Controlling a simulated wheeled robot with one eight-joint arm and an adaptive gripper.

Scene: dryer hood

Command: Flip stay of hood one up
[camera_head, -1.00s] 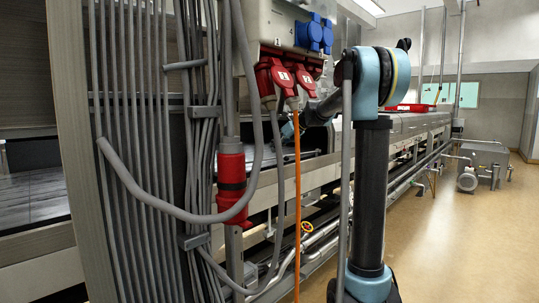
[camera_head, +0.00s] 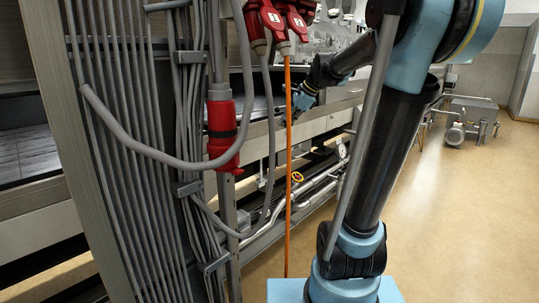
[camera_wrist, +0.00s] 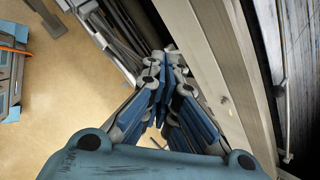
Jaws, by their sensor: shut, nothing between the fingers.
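My gripper (camera_wrist: 168,62) is in the middle of the wrist view, with its blue fingers together and nothing between them. It points along the light metal edge beam (camera_wrist: 212,60) of the dryer and is beside it; I cannot tell whether they touch. A thin grey rod (camera_wrist: 283,85) with a small end piece runs along the inner side at the right; I cannot tell whether it is the stay of hood one. In the head view my gripper (camera_head: 302,98) is small, at the dryer's side behind the orange cable. No hood can be made out clearly.
Grey cables (camera_head: 115,130), a red connector (camera_head: 222,130) and an orange cable (camera_head: 288,170) hang in front, at the left and middle. Open floor (camera_head: 450,220) lies to the right.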

